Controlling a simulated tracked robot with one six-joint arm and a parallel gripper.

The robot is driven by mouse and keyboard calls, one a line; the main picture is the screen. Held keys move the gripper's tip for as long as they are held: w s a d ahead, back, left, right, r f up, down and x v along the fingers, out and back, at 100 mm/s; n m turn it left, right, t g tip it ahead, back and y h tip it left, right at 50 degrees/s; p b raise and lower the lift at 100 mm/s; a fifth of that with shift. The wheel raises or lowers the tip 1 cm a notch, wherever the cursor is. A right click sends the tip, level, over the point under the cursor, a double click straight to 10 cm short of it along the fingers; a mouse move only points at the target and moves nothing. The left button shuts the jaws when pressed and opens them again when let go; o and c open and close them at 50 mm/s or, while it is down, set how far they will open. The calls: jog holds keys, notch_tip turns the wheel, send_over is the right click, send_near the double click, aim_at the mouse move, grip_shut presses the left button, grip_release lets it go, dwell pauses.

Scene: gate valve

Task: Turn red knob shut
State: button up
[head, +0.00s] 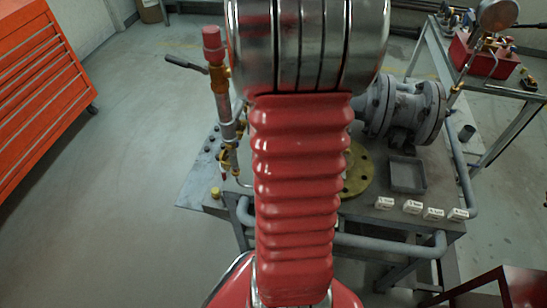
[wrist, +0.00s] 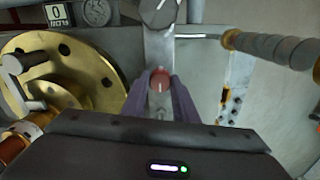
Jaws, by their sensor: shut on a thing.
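The red knob (wrist: 160,78) is small and round with a pale line, nearly upright in the wrist view, and sits on a grey metal post or panel (wrist: 158,48). My gripper (wrist: 159,85) has its two purple fingers closed on the knob, one on each side. In the head view my red ribbed arm covers the middle of the bench, so neither the knob nor the gripper shows there.
A brass flange (wrist: 62,88) stands left of the gripper, with a gauge (wrist: 97,12) above it. A ribbed handle (wrist: 270,48) is at right. The head view shows a bench (head: 440,226), grey valve body (head: 405,105), red-topped pipe (head: 212,45) and orange cabinet (head: 40,85).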

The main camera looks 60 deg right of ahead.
jog(key=shift+w, duration=0.1)
jog(key=o, duration=1.1)
jog(key=shift+c, duration=0.2)
notch_tip(320, 180, up, 14)
jog(key=shift+f, duration=0.15)
dwell(0.3)
